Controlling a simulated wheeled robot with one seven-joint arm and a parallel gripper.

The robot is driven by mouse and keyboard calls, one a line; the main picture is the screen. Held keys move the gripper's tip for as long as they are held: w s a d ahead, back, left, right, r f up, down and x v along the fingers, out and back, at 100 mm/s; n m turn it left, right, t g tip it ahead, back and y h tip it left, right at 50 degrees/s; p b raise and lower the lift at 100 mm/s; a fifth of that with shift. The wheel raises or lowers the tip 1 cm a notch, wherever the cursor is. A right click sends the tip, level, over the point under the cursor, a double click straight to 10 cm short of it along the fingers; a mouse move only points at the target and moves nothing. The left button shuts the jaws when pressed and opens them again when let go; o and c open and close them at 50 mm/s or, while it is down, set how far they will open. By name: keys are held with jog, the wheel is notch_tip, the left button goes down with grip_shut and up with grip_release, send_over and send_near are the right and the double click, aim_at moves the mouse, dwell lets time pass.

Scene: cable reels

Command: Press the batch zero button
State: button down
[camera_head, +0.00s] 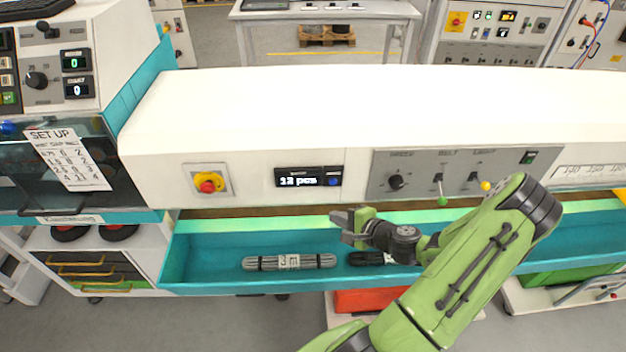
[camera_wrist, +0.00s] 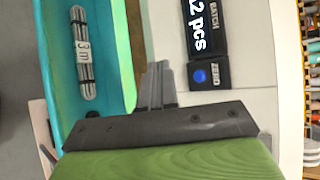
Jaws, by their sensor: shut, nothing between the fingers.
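The batch counter (camera_head: 300,178) sits on the white front panel, with a lit display that reads about "12 pcs". The blue batch zero button (camera_head: 333,182) is at its right end. My gripper (camera_head: 342,216) is shut and empty, in front of the panel and below the button in the head view. In the wrist view its fingertips (camera_wrist: 158,75) lie to the left of the button, apart from it in the picture. The button is unobstructed in both views.
A teal trough (camera_head: 210,262) below the panel holds a grey cable bundle (camera_head: 290,262) and a dark bundle (camera_head: 368,258) partly behind my arm. A red emergency stop (camera_head: 207,187) is left of the counter. Switches and a knob (camera_head: 396,182) are to the right.

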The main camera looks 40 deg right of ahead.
aim_at(333, 182)
jog(key=w+d+p, duration=0.1)
jog(key=w+d, duration=0.4)
jog(key=w, duration=0.2)
jog(key=shift+d, duration=0.25)
dwell(0.3)
dwell(1.8)
jog(key=shift+w+d, duration=0.25)
jog(key=shift+w, duration=0.1)
jog(key=shift+w+d, duration=0.2)
jog(key=shift+w, duration=0.15)
dwell(0.6)
dwell(0.3)
jog(key=shift+s+a, duration=0.45)
jog(key=shift+s, duration=0.25)
